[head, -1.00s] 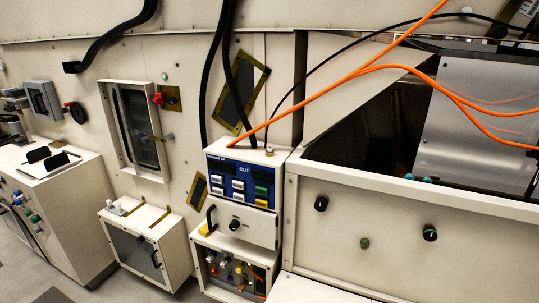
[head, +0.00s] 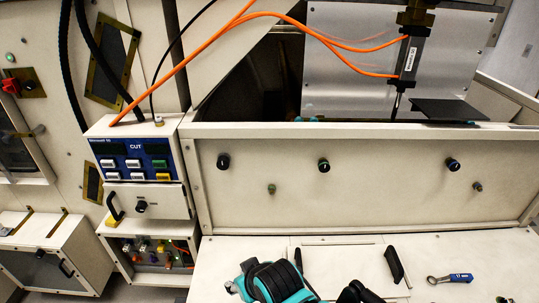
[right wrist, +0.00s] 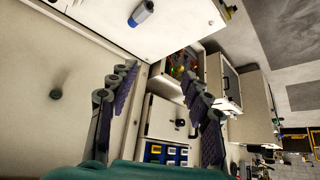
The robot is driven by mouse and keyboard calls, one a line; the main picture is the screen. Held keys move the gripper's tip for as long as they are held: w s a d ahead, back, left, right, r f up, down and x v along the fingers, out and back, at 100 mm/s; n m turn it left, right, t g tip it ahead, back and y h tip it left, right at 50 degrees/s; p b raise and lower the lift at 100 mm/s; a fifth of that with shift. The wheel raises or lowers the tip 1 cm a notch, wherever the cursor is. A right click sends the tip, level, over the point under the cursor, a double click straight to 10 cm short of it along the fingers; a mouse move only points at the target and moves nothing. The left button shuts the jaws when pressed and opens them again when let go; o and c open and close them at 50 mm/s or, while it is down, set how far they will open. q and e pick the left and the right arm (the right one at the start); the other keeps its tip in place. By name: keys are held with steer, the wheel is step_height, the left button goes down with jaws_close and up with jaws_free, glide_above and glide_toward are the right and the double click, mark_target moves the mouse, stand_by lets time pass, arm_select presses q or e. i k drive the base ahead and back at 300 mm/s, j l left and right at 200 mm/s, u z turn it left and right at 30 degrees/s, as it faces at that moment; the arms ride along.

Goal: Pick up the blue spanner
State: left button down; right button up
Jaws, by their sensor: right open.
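The blue spanner (head: 458,278) lies on the white worktop in the lower right of the head view, with its grey ring end to the left. My right gripper (right wrist: 158,75) is open in the right wrist view, with nothing between its two dark jointed fingers. A small blue and dark piece (right wrist: 141,13) shows at the top of that view; I cannot tell whether it is the spanner. A teal and black part of my arm shows at the bottom of the head view, left of the spanner. My left gripper is not in view.
The white worktop (head: 340,256) also carries a black handle-like piece (head: 394,265) left of the spanner. Behind it stands a white panel with knobs (head: 323,165). The blue CUT control box (head: 135,160) is at left. Orange cables (head: 190,62) hang above.

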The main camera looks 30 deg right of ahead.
mark_target(468, 278)
steer(key=z, duration=2.9)
steer(key=i+l+z, duration=0.15)
steer(key=z, duration=0.2)
steer(key=i+l+z, duration=0.15)
steer(key=z, duration=0.2)
steer(key=i+z, duration=0.35)
steer(key=k+l, duration=0.05)
steer(key=k, duration=0.05)
